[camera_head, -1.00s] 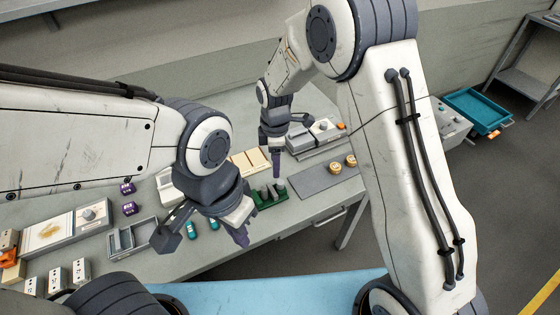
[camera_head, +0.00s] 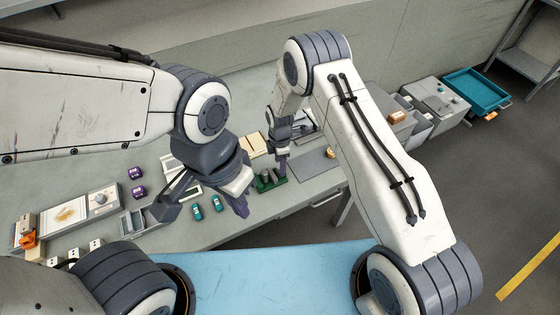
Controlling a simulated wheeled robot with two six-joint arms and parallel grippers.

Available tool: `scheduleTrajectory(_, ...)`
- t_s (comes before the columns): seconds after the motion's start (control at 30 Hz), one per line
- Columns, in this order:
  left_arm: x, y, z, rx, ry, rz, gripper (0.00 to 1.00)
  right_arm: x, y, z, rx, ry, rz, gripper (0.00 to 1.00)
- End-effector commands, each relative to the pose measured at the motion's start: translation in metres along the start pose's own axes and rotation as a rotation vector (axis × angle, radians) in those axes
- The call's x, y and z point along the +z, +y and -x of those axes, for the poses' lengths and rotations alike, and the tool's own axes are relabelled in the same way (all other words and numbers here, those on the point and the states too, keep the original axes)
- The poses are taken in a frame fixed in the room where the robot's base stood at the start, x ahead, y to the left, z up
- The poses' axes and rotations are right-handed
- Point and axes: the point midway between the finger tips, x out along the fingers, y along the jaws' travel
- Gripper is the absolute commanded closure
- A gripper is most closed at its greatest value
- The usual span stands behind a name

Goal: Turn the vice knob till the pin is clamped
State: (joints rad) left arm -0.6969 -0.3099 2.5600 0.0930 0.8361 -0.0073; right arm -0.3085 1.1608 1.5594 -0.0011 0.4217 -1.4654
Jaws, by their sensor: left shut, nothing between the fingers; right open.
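The vice (camera_head: 267,183) is a small green-based block with grey jaws near the front edge of the grey table, in the middle of the head view. I cannot make out its knob or the pin at this size. My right gripper (camera_head: 283,171) points down over the vice's right end; its fingers look narrow and dark, held apart, and I cannot tell whether they touch it. My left gripper (camera_head: 240,207) is shut and empty, left of the vice and nearer to me, above the table's front edge.
Two teal items (camera_head: 197,213) lie left of my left gripper, with two purple items (camera_head: 138,192) further left. A grey mat (camera_head: 312,164) with a round tan piece (camera_head: 331,153) lies right of the vice. Cream panels (camera_head: 256,145) lie behind it.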

Motion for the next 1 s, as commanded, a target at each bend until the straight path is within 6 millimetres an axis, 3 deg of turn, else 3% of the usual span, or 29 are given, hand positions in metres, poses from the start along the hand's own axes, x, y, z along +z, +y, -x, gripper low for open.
scheduleTrajectory(0.37,0.0,0.0,0.002,0.0,0.0,0.0,1.0,0.0,0.0,-0.005,0.001,0.0,0.0,0.38)
scheduleTrajectory(0.5,0.0,0.0,0.002,0.0,0.0,0.0,1.0,0.0,0.0,-0.005,0.001,0.0,0.0,0.92)
scheduleTrajectory(0.53,0.0,0.0,0.002,0.0,0.0,0.0,1.0,0.0,0.0,-0.005,0.001,0.0,0.0,1.0)
scheduleTrajectory(1.0,0.001,-0.001,-0.009,0.0,0.0,0.001,1.0,0.0,0.0,-0.007,0.001,0.0,-0.083,1.0)
